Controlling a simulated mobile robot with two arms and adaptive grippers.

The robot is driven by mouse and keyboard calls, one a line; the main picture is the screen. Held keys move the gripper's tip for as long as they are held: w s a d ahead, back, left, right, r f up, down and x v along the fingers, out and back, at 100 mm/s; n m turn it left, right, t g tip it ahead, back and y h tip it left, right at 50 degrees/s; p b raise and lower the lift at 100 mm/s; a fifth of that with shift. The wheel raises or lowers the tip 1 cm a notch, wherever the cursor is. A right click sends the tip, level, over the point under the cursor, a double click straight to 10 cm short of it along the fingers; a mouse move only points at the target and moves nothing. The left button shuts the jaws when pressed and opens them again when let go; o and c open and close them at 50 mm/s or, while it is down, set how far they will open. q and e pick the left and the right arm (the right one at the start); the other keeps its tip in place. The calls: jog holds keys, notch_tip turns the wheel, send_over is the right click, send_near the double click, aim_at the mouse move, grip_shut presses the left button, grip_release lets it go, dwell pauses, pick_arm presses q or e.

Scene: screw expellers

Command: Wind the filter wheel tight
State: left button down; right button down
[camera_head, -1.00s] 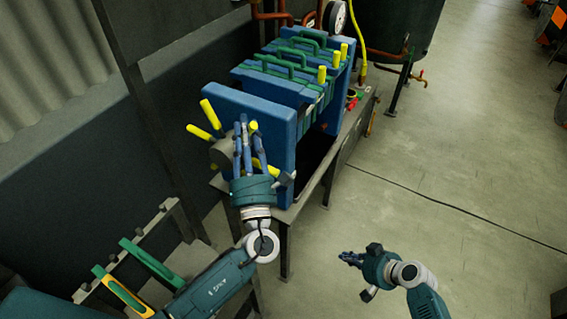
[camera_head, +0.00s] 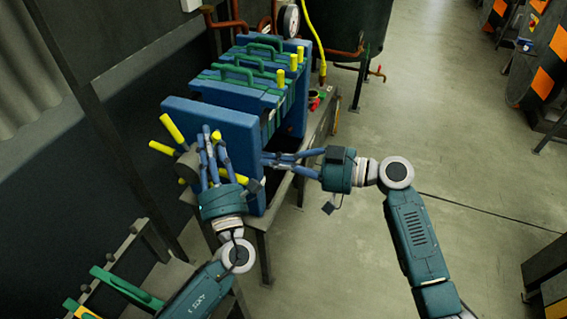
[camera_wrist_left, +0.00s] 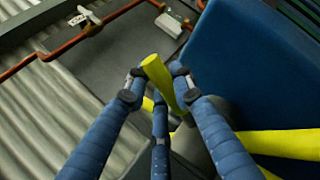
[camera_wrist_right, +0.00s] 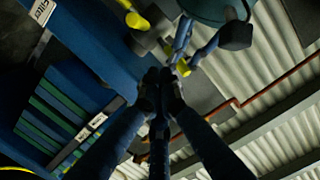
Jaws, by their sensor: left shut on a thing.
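The filter wheel is a grey hub (camera_head: 187,165) with yellow handles (camera_head: 172,128) on the front of the blue press plate (camera_head: 235,122). My left gripper (camera_head: 211,137) is at the wheel's right side. In the left wrist view its fingers are closed around one yellow handle (camera_wrist_left: 160,75), whose end sticks out between them. My right gripper (camera_head: 264,158) points left beside the plate's right edge. In the right wrist view its fingertips (camera_wrist_right: 160,78) come together with nothing visible between them. A yellow handle (camera_wrist_right: 182,68) shows just beyond them. Part of the hub is hidden by my left fingers.
Blue and green filter plates (camera_head: 245,80) with green handles and yellow knobs stand behind the front plate, on a metal stand (camera_head: 318,130). A rack with green-handled parts (camera_head: 125,287) is at lower left. A dark tank (camera_head: 370,25) stands behind. Open floor (camera_head: 440,120) lies to the right.

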aim_at(241, 177)
pick_arm(q)
jog(key=shift+d+f, duration=0.1)
pick_arm(e)
jog(key=a+f, duration=0.4)
jog(key=a, duration=0.1)
jog(key=shift+w+a+f, duration=0.2)
jog(key=shift+w+f, duration=0.05)
jog(key=shift+f, duration=0.05)
jog(key=shift+s+f, duration=0.2)
jog(key=shift+f, duration=0.9)
pick_arm(q)
jog(key=c, duration=1.5)
grip_release()
pick_arm(e)
jog(key=shift+r, duration=0.15)
